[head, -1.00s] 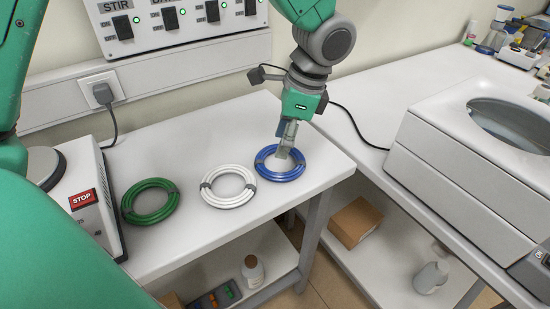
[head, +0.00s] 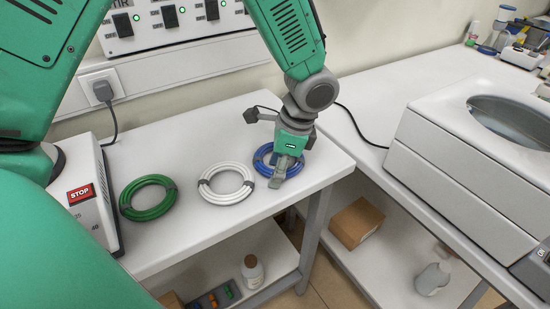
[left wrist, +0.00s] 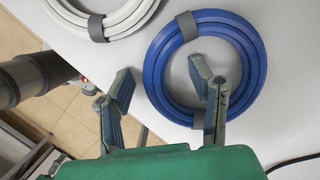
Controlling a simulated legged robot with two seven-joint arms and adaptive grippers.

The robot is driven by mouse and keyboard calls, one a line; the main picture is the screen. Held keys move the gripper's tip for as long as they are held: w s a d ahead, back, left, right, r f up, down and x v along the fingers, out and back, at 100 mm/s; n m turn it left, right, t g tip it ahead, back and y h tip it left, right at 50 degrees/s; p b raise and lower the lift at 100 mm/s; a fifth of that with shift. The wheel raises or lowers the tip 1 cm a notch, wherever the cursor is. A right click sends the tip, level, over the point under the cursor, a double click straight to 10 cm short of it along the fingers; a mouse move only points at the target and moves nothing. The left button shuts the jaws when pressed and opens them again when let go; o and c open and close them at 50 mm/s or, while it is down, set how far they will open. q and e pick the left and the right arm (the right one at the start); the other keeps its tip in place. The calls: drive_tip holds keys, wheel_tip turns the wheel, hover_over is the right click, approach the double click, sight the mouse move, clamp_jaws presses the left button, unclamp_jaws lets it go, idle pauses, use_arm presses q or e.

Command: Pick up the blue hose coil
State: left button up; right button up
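The blue hose coil (head: 260,162) lies flat at the right end of the white bench, with grey bands around it. It also shows in the left wrist view (left wrist: 247,40). I cannot tell how far the fingertips are above the bench. My right gripper is not in view.
A white coil (head: 226,198) lies just left of the blue one, and a green coil (head: 148,213) farther left. A machine with a STOP button (head: 80,193) stands at the bench's left. A large white bath (head: 455,185) stands on the right bench. A gap separates the benches.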

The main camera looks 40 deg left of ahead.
use_arm(q)
drive_tip(key=shift+d, duration=0.55)
drive_tip(key=c, duration=0.6)
drive_tip(key=shift+d, duration=0.4)
clamp_jaws()
drive_tip(key=shift+d+r, duration=0.15)
drive_tip(key=shift+a, duration=0.65)
drive_tip(key=r, duration=0.2)
drive_tip(key=a+r, duration=0.1)
drive_tip(key=shift+w+r+p, duration=0.15)
drive_tip(key=shift+r+p, duration=0.2)
drive_tip(key=shift+r, duration=0.05)
drive_tip(key=v, duration=0.5)
drive_tip(key=shift+s+a+r+p, duration=0.3)
drive_tip(key=shift+s+r, duration=0.15)
drive_tip(key=shift+r, duration=0.05)
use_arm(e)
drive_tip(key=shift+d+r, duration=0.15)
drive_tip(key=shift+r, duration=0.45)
